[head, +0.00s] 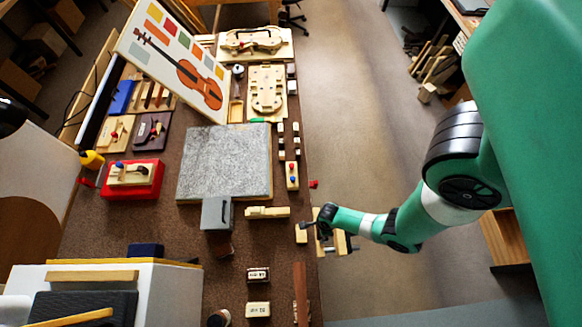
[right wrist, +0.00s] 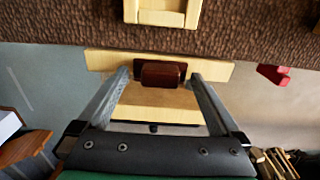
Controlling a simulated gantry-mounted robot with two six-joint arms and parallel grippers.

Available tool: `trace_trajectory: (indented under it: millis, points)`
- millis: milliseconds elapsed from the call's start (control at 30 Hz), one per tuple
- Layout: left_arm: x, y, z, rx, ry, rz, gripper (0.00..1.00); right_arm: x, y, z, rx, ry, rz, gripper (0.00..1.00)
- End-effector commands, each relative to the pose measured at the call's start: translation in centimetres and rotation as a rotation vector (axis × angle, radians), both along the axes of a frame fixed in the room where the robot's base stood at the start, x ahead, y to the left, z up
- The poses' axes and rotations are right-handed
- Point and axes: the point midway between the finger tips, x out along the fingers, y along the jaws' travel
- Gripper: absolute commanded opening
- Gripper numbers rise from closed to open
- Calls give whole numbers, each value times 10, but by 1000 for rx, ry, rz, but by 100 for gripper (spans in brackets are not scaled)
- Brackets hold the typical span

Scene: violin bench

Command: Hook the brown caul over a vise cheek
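The brown caul (right wrist: 163,74), a dark red-brown block with a darker flat part behind it, sits at the near edge of the pale wooden vise cheek (right wrist: 103,61) in the right wrist view. It overlaps the cheek's top; how far it reaches down the inner face is hidden. A second pale wooden jaw (right wrist: 155,97) lies nearer the wrist. My right gripper (right wrist: 160,76) is open, with one finger on each side of the caul's block and gaps visible. In the head view my right gripper (head: 318,226) is over the vise at the bench's right edge. My left gripper is not in view.
A pale wooden block (head: 301,233) lies on the brown bench beside the vise. A red piece (head: 314,184) projects from the bench edge. A grey box (head: 216,213) and grey slab (head: 225,162) stand further left. Open floor lies right of the bench.

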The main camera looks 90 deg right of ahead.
Motion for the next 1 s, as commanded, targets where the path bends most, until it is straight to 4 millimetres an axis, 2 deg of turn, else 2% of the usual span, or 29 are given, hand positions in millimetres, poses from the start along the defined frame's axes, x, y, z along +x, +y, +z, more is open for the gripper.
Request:
trace_trajectory:
  millis: [133, 267, 400, 600, 733, 1000]
  points:
    - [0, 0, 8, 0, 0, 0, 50, 0, 0, 12, 0, 0, 0, 100]
    - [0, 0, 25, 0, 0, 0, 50, 0, 0, 40, -1, -2, 0, 100]
    - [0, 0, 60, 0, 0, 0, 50, 0, 0, 78, 0, -1, 0, 100]
    - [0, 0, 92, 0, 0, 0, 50, 0, 0, 109, 0, 0, 0, 100]
    - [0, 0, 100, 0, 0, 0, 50, 0, 0, 117, 0, 0, 0, 100]
    - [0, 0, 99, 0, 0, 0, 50, 0, 0, 116, 0, 0, 0, 100]
